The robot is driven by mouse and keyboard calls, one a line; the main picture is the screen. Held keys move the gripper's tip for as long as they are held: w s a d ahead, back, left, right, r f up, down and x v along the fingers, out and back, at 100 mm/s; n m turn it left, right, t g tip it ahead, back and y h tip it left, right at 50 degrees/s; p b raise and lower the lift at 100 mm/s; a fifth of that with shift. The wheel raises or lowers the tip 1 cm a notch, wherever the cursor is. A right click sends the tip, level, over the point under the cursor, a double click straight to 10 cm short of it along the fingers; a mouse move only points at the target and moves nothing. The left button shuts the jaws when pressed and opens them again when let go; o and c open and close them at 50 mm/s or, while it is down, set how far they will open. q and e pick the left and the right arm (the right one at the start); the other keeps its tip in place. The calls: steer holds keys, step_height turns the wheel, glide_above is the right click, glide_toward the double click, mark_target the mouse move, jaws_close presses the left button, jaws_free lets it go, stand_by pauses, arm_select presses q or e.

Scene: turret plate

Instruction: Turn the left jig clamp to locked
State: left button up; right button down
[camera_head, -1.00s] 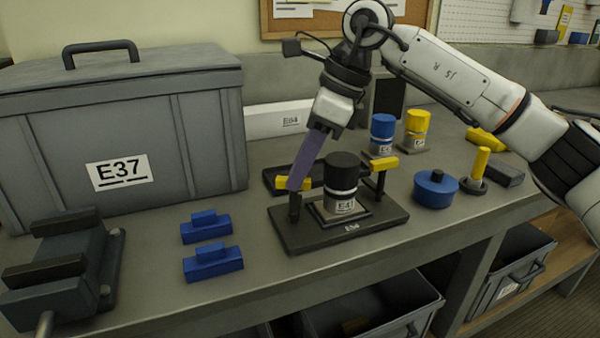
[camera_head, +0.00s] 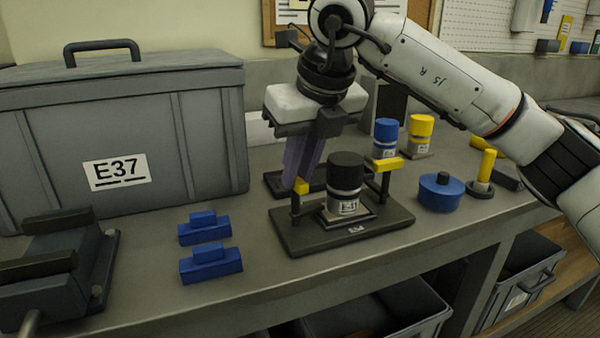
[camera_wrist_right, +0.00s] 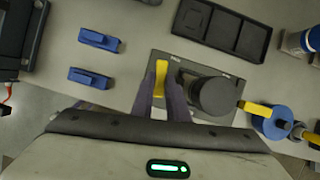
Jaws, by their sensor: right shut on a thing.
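The dark jig plate (camera_head: 300,240) lies on the bench and carries a black-capped, silver-banded cylinder (camera_head: 346,170) at its middle. The left jig clamp (camera_head: 301,187) has a yellow handle on a dark post; in the right wrist view its handle (camera_wrist_right: 160,76) lies between the fingers. My right gripper (camera_wrist_right: 165,100) is shut on this handle, and its purple fingers (camera_head: 300,160) reach down to it in the head view. The right clamp (camera_head: 388,164) has a yellow handle on its own post, with no gripper at it. My left gripper is not in view.
A large grey case (camera_head: 120,140) stands at the left. Two blue blocks (camera_head: 211,265) lie left of the plate, near a dark vise (camera_head: 60,265). A blue round part (camera_head: 440,194) and blue and yellow cylinders stand right and behind. A dark tray (camera_wrist_right: 222,30) lies behind the jig.

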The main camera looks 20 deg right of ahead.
steer(key=shift+a+m+h, duration=0.1)
steer(key=shift+m+h, duration=0.2)
steer(key=shift+m, duration=0.5)
steer(key=c, duration=1.7)
jaws_free()
steer(key=shift+r, duration=0.1)
